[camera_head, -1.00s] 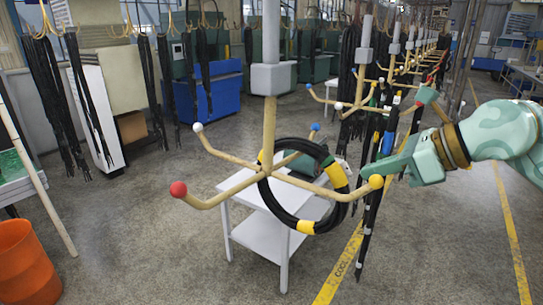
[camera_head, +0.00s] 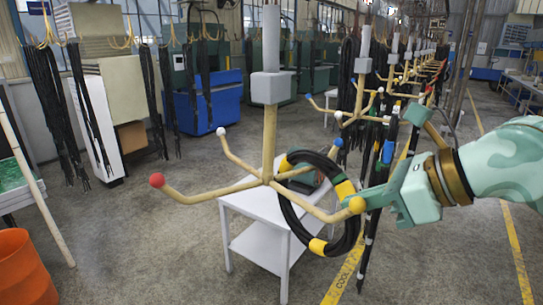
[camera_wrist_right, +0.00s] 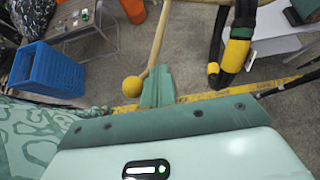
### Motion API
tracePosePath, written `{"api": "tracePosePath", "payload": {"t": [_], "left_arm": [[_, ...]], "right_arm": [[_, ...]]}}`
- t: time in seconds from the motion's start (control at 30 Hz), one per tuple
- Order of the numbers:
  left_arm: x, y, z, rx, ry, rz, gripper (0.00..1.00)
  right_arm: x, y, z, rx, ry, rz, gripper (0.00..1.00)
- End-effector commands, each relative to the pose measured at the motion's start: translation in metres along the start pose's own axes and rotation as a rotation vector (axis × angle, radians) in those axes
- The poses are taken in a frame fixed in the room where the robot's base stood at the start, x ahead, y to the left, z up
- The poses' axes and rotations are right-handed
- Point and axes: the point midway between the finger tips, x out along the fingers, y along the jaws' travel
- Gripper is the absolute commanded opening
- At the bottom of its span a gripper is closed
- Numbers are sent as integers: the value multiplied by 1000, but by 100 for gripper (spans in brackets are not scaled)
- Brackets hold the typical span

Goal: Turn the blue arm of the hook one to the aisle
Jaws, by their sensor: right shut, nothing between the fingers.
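The nearest hook (camera_head: 269,140) has tan arms on an upright post. Its blue-tipped arm (camera_head: 338,142) points right and away from me, towards the aisle side. Its yellow-tipped arm (camera_head: 357,205) points right and towards me, its red-tipped arm (camera_head: 157,180) left, its white-tipped arm (camera_head: 221,131) back left. A black hose coil with yellow bands (camera_head: 345,189) hangs at the right arms; which one bears it I cannot tell. My right gripper (camera_head: 372,197) is shut and empty, against or close beside the yellow-tipped arm's end. The wrist view shows its fingers (camera_wrist_right: 157,88) beside the yellow ball (camera_wrist_right: 131,86).
A white table (camera_head: 262,240) stands under the hook. More hooks with hoses (camera_head: 400,75) line up behind to the right. A yellow floor line (camera_head: 516,250) marks open floor at right.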

Motion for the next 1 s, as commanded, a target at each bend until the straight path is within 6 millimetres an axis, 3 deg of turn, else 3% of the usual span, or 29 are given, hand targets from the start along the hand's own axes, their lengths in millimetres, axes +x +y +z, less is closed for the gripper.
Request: {"api": "tracePosePath", "payload": {"t": [0.23,1.0], "left_arm": [[-6,-1,-1,0,0,-1,36],[22,0,3,0,-2,-1,36]], "right_arm": [[4,23,4,-2,1,2,0],[36,81,23,-3,0,2,0]]}}
